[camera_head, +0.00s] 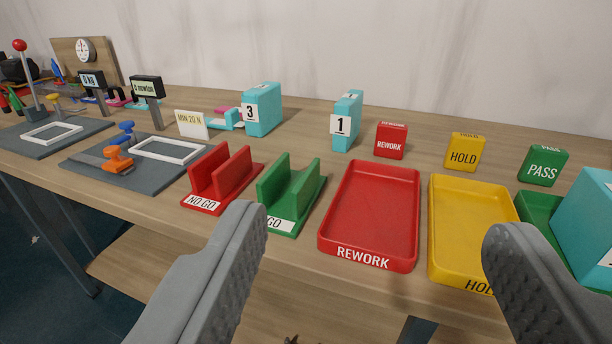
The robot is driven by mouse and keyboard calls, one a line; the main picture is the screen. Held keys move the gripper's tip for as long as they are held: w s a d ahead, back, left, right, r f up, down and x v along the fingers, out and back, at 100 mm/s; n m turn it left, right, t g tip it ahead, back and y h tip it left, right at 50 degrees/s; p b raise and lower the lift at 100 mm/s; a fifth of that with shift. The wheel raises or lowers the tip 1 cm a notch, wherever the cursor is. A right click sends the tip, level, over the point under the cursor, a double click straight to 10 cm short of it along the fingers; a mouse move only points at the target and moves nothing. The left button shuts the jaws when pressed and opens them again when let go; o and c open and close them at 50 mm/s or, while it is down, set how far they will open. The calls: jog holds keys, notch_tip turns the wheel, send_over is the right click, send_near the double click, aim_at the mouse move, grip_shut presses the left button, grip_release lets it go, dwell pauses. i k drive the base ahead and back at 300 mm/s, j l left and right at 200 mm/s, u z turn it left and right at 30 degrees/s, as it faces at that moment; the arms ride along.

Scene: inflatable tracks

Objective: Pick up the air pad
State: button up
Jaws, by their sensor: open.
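My gripper (372,230) is open and empty, its two grey fingers wide apart in front of the table. No object is labelled as an air pad, so I cannot tell which one it is. Turquoise blocks are in view: one marked 3 (265,108) stands at the back centre-left, and one marked 1 (347,118) stands to its right. A third turquoise block (592,228) is at the right edge, over the green tray (538,208). It is cut off by the frame, and its label is mostly hidden.
A red REWORK tray (372,205) and yellow HOLD tray (468,215) lie ahead, with matching signs behind. Red NO GO (222,180) and green GO (292,195) slotted gauges stand left of them. Grey fixtures with clamps (118,160) and displays fill the left. A wall is behind.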

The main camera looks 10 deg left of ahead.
aim_at(346, 121)
jog(key=i+j+z, duration=0.8)
jog(key=i+j, duration=0.2)
jog(key=j, duration=0.15)
